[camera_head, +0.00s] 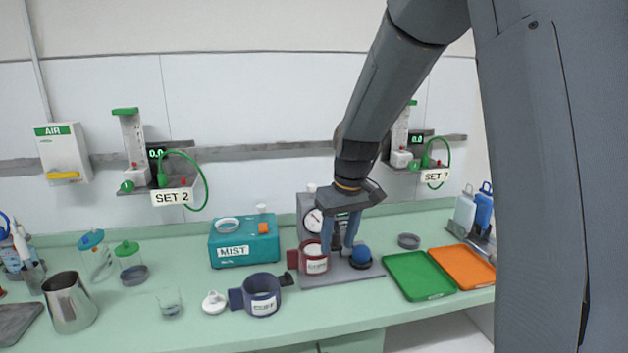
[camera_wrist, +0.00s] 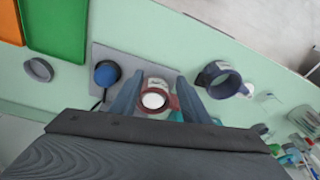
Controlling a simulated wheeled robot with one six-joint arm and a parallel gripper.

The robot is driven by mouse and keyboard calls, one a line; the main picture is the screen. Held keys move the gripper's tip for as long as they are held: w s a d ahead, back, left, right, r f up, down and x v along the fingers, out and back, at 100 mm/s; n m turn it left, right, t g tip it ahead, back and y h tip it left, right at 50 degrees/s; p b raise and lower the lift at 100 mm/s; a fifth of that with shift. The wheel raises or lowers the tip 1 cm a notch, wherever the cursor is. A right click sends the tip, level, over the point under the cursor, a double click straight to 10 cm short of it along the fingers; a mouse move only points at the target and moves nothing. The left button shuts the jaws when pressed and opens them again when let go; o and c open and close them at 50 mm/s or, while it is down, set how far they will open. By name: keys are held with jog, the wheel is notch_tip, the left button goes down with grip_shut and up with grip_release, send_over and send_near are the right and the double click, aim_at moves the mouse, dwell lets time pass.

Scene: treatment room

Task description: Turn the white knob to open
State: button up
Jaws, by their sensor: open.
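A small white knob (camera_head: 311,188) shows at the top of the grey machine (camera_head: 306,206) with a round gauge, just left of my wrist. Another small white knob (camera_head: 262,208) stands on top of the teal MIST box (camera_head: 228,250). My gripper (camera_head: 338,246) is open and points down in front of the grey machine, hiding part of it. In the wrist view its fingers (camera_wrist: 157,102) stand apart on both sides of a red mug (camera_wrist: 173,103). A white disc (camera_wrist: 153,100) shows within the mug's outline; I cannot tell whether it is the mug's inside or a knob above it.
The red mug (camera_head: 312,264) stands by the grey machine, near a blue round-topped item (camera_head: 361,256). A dark blue mug (camera_head: 262,296) is front left. Green (camera_head: 418,276) and orange (camera_head: 463,267) trays lie right. The green counter's front edge is close.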

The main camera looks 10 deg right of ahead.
aim_at(311, 185)
jog(key=w+d+r+n+t+y+p, duration=0.1)
jog(key=w+r+n, duration=0.35)
jog(key=w, duration=0.85)
jog(key=w+d+r+n+y, duration=0.1)
jog(key=w+r+n, duration=0.1)
jog(key=w+r, duration=0.8)
jog(key=shift+w+d+r+p+x, duration=0.1)
jog(key=shift+w+p+x, duration=0.35)
jog(key=shift+x, duration=1.4)
jog(key=shift+w+d+r+p+x, duration=0.1)
jog(key=shift+w+p+x, duration=0.4)
jog(key=shift+x, duration=1.35)
jog(key=shift+w+d+r+p+x, duration=0.25)
jog(key=shift+p+x, duration=0.35)
jog(key=shift+x, duration=1.25)
jog(key=shift+a+f, duration=0.1)
jog(key=shift+f, duration=0.15)
jog(key=c, duration=1)
